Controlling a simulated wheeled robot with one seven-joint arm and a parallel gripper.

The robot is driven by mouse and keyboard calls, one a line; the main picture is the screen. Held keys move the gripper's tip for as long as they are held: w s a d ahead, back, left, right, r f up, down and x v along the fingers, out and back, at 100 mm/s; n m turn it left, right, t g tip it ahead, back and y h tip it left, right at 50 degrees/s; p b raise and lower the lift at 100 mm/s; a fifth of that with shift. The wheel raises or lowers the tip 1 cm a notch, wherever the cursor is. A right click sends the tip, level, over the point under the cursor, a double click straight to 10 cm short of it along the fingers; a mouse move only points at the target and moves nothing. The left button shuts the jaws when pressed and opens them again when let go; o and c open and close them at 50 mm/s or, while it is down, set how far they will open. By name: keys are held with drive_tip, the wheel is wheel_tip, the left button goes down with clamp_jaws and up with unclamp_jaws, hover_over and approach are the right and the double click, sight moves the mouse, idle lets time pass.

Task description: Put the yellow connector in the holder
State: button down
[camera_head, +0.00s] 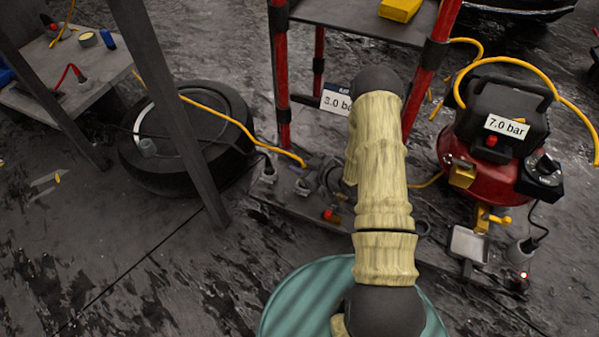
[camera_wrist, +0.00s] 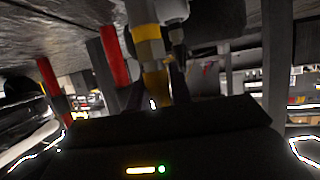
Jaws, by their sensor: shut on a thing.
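In the wrist view, my gripper (camera_wrist: 166,92) is shut on the yellow connector (camera_wrist: 148,45), a yellow piece with a grey band that stands up from between the dark fingers. A silver metal fitting (camera_wrist: 172,10) is close beside the connector's upper end; I cannot tell whether they touch. In the head view my arm in its pale cover hides my gripper and the held connector. I cannot make out the holder for certain in either view.
A red-posted cart (camera_head: 350,22) is behind my arm. The red and black compressor (camera_head: 495,125), labelled 7.0 bar, is at right. A tyre (camera_head: 225,110) lies at left with a yellow hose (camera_head: 215,115) over it. The lower-left floor is mostly clear.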

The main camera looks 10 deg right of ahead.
drive_tip(key=shift+f+b, duration=0.4)
drive_tip(key=shift+f, duration=0.7)
drive_tip(key=shift+f, duration=0.2)
drive_tip(key=c, duration=1.3)
unclamp_jaws()
drive_tip(key=shift+o, duration=0.2)
drive_tip(key=shift+r, duration=0.1)
drive_tip(key=shift+r, duration=0.2)
drive_tip(key=p+v, duration=0.6)
drive_tip(key=v, duration=0.6)
drive_tip(key=shift+f, duration=0.15)
drive_tip(key=shift+w, duration=0.1)
